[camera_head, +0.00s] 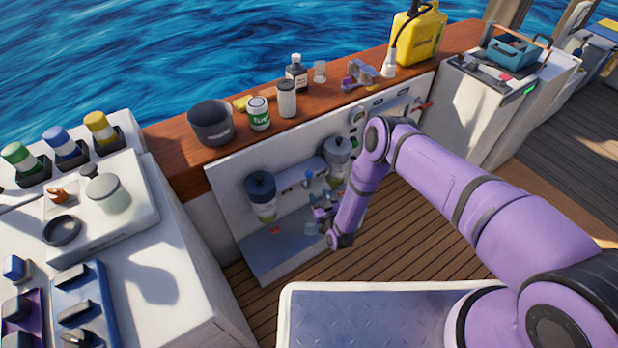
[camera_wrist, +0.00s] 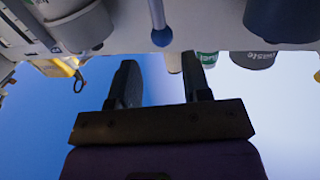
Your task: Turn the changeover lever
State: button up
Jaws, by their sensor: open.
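The changeover lever, a grey rod with a blue ball knob, shows in the wrist view (camera_wrist: 162,36) just beyond my fingertips. In the head view its blue knob (camera_head: 309,175) is small, between two dark-capped filter canisters, left (camera_head: 262,197) and right (camera_head: 338,155), on the white engine panel (camera_head: 225,180). My gripper (camera_wrist: 160,78) is open and empty in the wrist view, with the knob in line with the gap between its fingers but apart from them. In the head view my gripper (camera_head: 318,216) is small, below the knob; its fingers are hard to make out.
The canister bottoms (camera_wrist: 75,28) flank the lever in the wrist view. A wooden ledge (camera_head: 180,155) above the panel carries a dark bucket (camera_head: 210,124), a green-labelled can (camera_head: 259,114), bottles and a yellow jug (camera_head: 418,35). The deck (camera_head: 375,250) in front is clear.

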aim_at(310, 178)
jog(key=x, duration=1)
grip_shut()
